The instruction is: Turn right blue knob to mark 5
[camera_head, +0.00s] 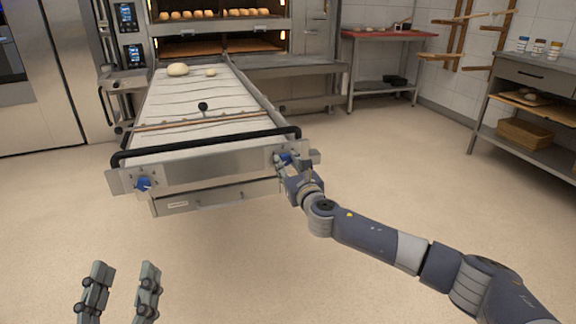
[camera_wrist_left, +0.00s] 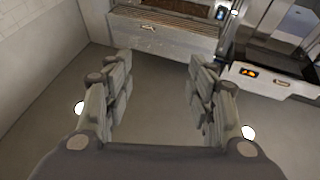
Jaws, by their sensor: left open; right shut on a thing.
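The right blue knob (camera_head: 285,158) sits on the right end of the loader's front panel. My right gripper (camera_head: 287,168) is shut on this knob and hides part of it. The mark that the knob points to is too small to read. The left blue knob (camera_head: 143,183) sits on the panel's left end, with nothing touching it. My left gripper (camera_head: 120,290) is open and empty, low at the left over the floor. Its two spread fingers also show in the left wrist view (camera_wrist_left: 160,90).
A black bar handle (camera_head: 205,146) runs along the loader's front edge. Dough lumps (camera_head: 178,69) lie at the loader's far end, before the oven with loaves (camera_head: 213,14). A shelf unit (camera_head: 530,100) stands at the right. The floor in front is clear.

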